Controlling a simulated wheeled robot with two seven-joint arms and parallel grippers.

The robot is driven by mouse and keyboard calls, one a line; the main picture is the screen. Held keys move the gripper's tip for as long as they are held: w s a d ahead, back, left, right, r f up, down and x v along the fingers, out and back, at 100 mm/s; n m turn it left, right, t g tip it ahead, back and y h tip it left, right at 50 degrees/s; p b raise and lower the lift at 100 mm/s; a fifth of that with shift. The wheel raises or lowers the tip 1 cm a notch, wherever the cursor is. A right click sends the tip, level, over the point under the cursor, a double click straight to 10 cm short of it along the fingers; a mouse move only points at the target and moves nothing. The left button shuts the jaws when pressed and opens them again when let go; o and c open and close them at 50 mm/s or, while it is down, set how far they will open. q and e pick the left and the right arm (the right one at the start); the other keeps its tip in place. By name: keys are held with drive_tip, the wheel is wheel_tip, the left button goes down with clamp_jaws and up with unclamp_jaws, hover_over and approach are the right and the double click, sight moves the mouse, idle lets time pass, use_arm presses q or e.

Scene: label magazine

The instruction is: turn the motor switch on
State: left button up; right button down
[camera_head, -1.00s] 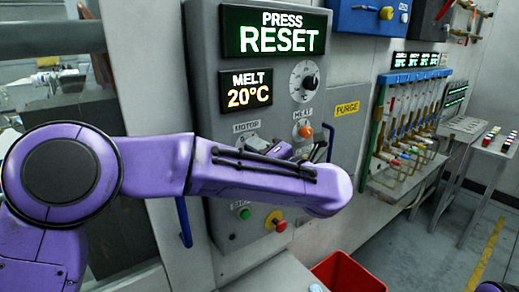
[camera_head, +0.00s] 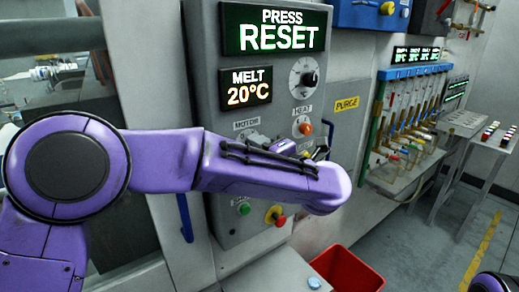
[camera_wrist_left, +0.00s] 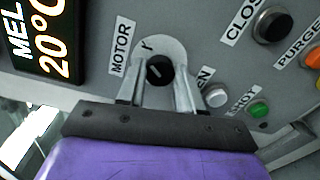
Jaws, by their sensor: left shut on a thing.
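The motor switch (camera_wrist_left: 159,70) is a small black knob with a light mark, on a pale round plate beside the MOTOR label (camera_wrist_left: 121,47) in the left wrist view. My left gripper (camera_wrist_left: 160,82) is shut on this knob, one grey finger on each side. In the head view the MOTOR label (camera_head: 247,123) shows above my purple left forearm. The forearm hides most of the switch and the fingertips there. My right gripper is not in view.
A black button (camera_wrist_left: 272,25) and white button (camera_wrist_left: 216,96) lie near the gripper. A red bin (camera_head: 345,272) stands below.

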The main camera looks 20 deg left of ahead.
use_arm(q)
drive_tip(key=o, duration=1)
drive_tip(key=shift+o, duration=0.2)
drive_tip(key=shift+s+d, duration=0.1)
drive_tip(key=shift+d, duration=0.05)
drive_tip(key=b+v, duration=0.4)
drive_tip(key=v, duration=0.6)
drive_tip(key=shift+s, duration=0.15)
drive_tip(key=shift+d, duration=0.1)
